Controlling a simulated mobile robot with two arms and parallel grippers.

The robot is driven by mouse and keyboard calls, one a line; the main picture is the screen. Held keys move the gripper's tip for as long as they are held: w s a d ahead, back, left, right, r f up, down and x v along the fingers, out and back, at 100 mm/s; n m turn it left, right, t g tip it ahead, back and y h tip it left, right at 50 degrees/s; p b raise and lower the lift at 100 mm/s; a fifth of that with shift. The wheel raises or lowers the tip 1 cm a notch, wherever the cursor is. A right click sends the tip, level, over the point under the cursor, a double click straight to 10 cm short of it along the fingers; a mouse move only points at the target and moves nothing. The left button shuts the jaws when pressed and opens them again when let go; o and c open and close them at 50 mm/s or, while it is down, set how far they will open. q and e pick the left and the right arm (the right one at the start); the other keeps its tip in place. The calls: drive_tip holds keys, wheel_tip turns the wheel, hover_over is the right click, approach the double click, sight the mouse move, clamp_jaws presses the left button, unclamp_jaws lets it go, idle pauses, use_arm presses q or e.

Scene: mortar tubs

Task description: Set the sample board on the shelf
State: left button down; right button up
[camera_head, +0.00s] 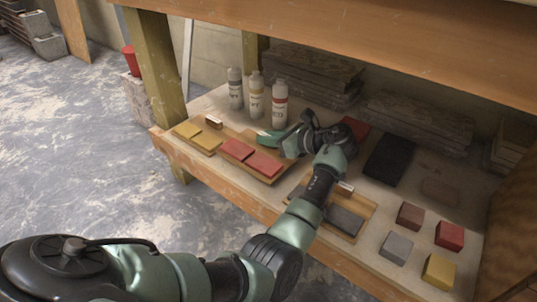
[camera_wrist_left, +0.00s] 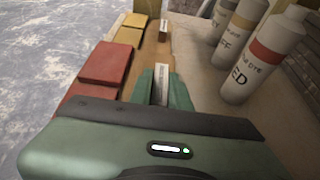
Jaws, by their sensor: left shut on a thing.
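The sample board (camera_head: 263,177) is a flat wooden board with two red tiles on it, at the front of the lower shelf (camera_head: 222,172). My left gripper (camera_head: 273,139) is at its back edge. In the left wrist view the green fingers (camera_wrist_left: 161,90) are shut around a small upright labelled block on the board, whose red tiles (camera_wrist_left: 105,63) lie to the left. The board looks level; I cannot tell whether it touches the shelf. My right gripper is in neither view.
A board with yellow tiles (camera_head: 197,137) is close on the left and one with grey tiles (camera_head: 344,221) on the right. Three dye bottles (camera_head: 279,104) stand behind. Loose coloured blocks (camera_head: 449,236) sit at the right. A wooden post (camera_head: 156,62) and the upper tabletop (camera_head: 350,35) bound the space.

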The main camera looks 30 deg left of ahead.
sight(269, 148)
use_arm(q)
wheel_tip(269, 148, down, 4)
drive_tip(key=b, duration=0.2)
drive_tip(key=shift+r+b, duration=0.1)
drive_tip(key=shift+b, duration=0.25)
drive_tip(key=shift+r, duration=0.15)
drive_tip(key=c, duration=1.7)
unclamp_jaws()
drive_tip(key=o, duration=0.4)
